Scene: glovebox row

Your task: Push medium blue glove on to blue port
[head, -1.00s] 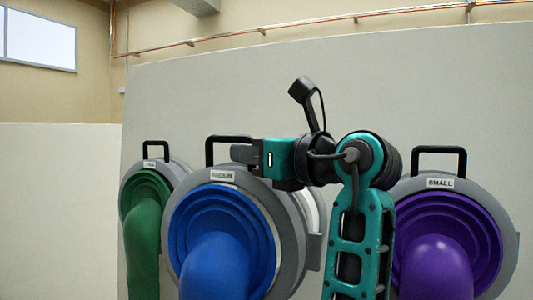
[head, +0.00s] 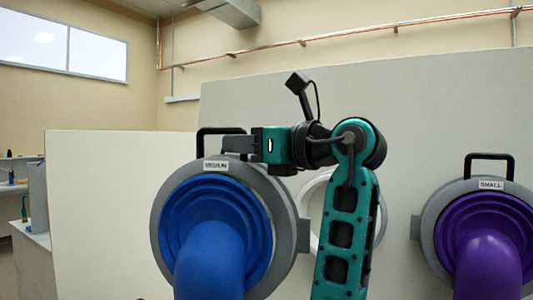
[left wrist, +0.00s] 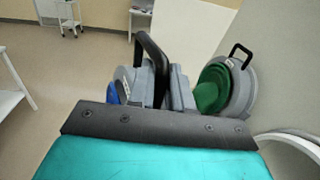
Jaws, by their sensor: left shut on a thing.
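The medium blue glove (head: 212,240) hangs from a grey ring labelled MEDIUM, with a black handle (head: 203,143) on top. My left gripper (head: 240,145) is shut on this handle, which also shows upright in the left wrist view (left wrist: 152,65). The glove unit is held apart from the panel. A pale round port ring (head: 312,200) shows on the panel behind and to the right of it, partly covered by my arm. The ring also shows at the lower right of the left wrist view (left wrist: 292,138); no blue marking is visible on it. My right gripper is not in view.
A purple glove (head: 490,262) labelled SMALL is on the panel (head: 430,120) at the right. A green glove (left wrist: 208,92) is on the panel in the left wrist view. Open floor (left wrist: 60,85) and a white table (left wrist: 12,98) lie at the left there.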

